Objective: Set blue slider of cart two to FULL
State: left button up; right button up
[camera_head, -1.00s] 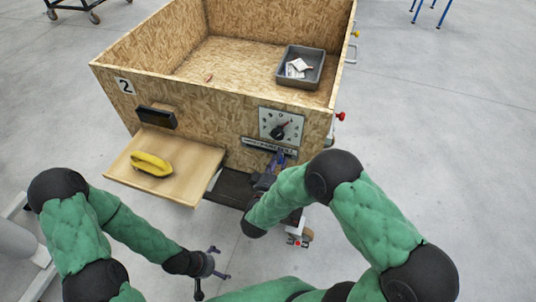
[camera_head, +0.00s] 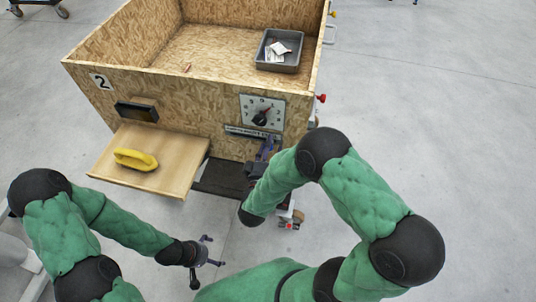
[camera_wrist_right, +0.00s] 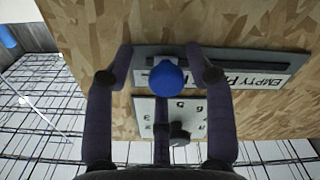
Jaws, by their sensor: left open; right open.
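Cart two (camera_head: 190,120) is an open chipboard box with a "2" label. Its slider panel (camera_head: 252,132) is on the front face below the dial, and it also shows in the right wrist view (camera_wrist_right: 245,56). The blue slider knob (camera_wrist_right: 168,76) is near the left end of the panel in that view, away from the EMPTY lettering at the right; it covers part of the label. My right gripper (camera_wrist_right: 162,58) is open with a finger on either side of the knob; contact cannot be told. In the head view my right gripper (camera_head: 264,152) is at the panel. My left gripper (camera_head: 208,252) is open, empty and low in front of the cart.
A dial (camera_head: 262,113) is above the slider. A grey bin (camera_head: 279,52) is inside the cart. The floor at right is clear.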

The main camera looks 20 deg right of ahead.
jog(key=v, duration=1.2)
jog(key=shift+w+f, duration=0.1)
jog(key=shift+w, duration=0.05)
dwell(0.3)
jog(key=w+a+f+m+g+y+p, duration=0.1)
jog(key=w+f+g+y, duration=0.2)
jog(key=f, duration=0.4)
jog(key=w+a+f+g+y+p, duration=0.1)
jog(key=f+g+y, duration=0.2)
jog(key=f+y, duration=0.3)
jog(key=s+a+f+g+y, duration=0.1)
jog(key=s+f+g+y, duration=0.1)
jog(key=s+f+g, duration=0.2)
jog(key=s+a+f+m+g+y, duration=0.1)
jog(key=s+f+g+y, duration=0.2)
jog(key=s, duration=0.6)
jog(key=shift+s+f+g+p, duration=0.45)
jog(key=shift+f+g, duration=0.15)
jog(key=shift+g, duration=0.2)
jog(key=shift+w, duration=0.1)
dwell(0.9)
